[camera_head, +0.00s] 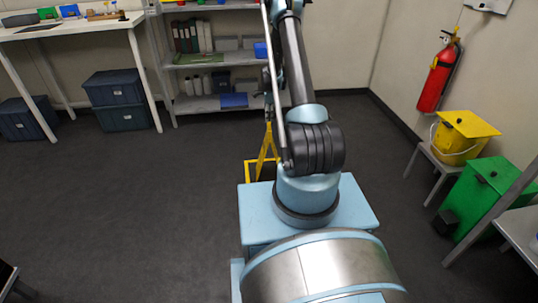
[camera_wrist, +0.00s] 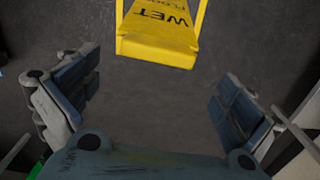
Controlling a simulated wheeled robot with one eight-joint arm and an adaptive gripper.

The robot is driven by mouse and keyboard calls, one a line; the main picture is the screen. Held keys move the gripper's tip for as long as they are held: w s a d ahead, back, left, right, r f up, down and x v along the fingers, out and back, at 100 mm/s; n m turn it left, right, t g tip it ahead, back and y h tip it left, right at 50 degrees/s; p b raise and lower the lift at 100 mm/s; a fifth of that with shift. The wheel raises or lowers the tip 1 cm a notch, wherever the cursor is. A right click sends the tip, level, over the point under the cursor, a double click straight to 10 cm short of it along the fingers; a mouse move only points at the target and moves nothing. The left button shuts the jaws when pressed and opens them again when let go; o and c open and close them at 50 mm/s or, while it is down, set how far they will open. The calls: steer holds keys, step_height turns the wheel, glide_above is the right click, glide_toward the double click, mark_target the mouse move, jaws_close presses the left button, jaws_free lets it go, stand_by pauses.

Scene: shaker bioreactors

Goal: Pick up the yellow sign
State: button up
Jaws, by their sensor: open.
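The yellow sign (camera_wrist: 160,36) shows in the wrist view at the top middle, with "WET FLOOR" in dark letters on its panel.
A shelf rack (camera_head: 215,60) stands behind the sign. Dark blue boxes (camera_head: 115,92) sit under a white table (camera_head: 75,29) at the left. A yellow bin (camera_head: 455,150), a green bin (camera_head: 475,190) and a fire extinguisher (camera_head: 437,80) are at the right.

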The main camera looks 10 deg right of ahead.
mark_target(269, 125)
steer(key=shift+s+f, duration=0.15)
steer(key=shift+f, duration=4.95)
steer(key=c, duration=1.6)
steer(key=shift+r, duration=0.1)
steer(key=shift+c, duration=0.2)
